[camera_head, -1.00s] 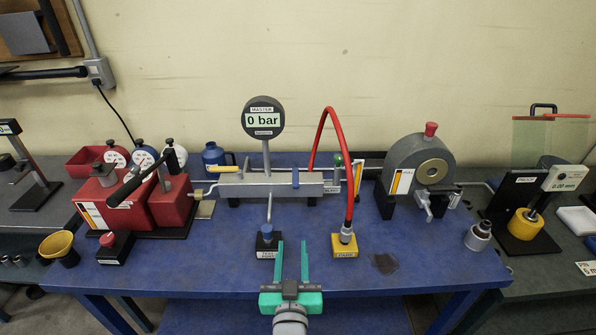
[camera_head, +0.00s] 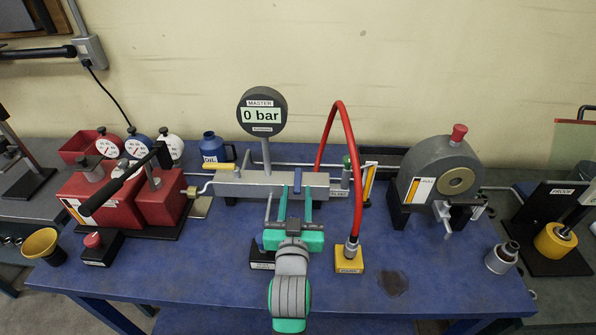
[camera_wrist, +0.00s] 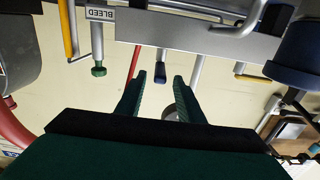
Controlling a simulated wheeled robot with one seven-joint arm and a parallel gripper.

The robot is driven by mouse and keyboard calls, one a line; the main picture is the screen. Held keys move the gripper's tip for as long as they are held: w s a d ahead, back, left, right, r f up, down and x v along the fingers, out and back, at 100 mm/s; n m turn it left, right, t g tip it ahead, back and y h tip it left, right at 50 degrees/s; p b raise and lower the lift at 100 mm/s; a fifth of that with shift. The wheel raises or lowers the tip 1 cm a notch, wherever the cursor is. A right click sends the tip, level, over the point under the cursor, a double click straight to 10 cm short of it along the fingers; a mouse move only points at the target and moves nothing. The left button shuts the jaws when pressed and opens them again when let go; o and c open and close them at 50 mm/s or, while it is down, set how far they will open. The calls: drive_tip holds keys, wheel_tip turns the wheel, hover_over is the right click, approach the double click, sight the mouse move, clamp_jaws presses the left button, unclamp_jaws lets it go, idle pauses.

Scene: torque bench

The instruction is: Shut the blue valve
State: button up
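The blue valve handle (camera_head: 297,183) is on the grey manifold (camera_head: 245,189), pointing crosswise to the manifold's length. My gripper (camera_head: 296,193) is open, with its two green fingers in front of the manifold, one on each side of the blue handle in the picture. In the wrist view the blue handle (camera_wrist: 160,72) shows between and just beyond the fingertips (camera_wrist: 158,80). The fingers look apart from it; the exact depth is hard to tell. The master gauge (camera_head: 262,113) above the manifold reads 0 bar.
A yellow handle (camera_head: 219,166) lies along the manifold's left end. A red hose (camera_head: 349,150) arches down to a yellow block (camera_head: 348,259) right of my arm. A green bleed knob (camera_wrist: 98,70) is near the manifold's right end. Red pump units (camera_head: 160,201) stand left; a grey round device (camera_head: 438,168) stands right.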

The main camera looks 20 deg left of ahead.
sight(298, 173)
drive_tip(key=x, duration=0.8)
drive_tip(key=shift+w, duration=0.1)
clamp_jaws()
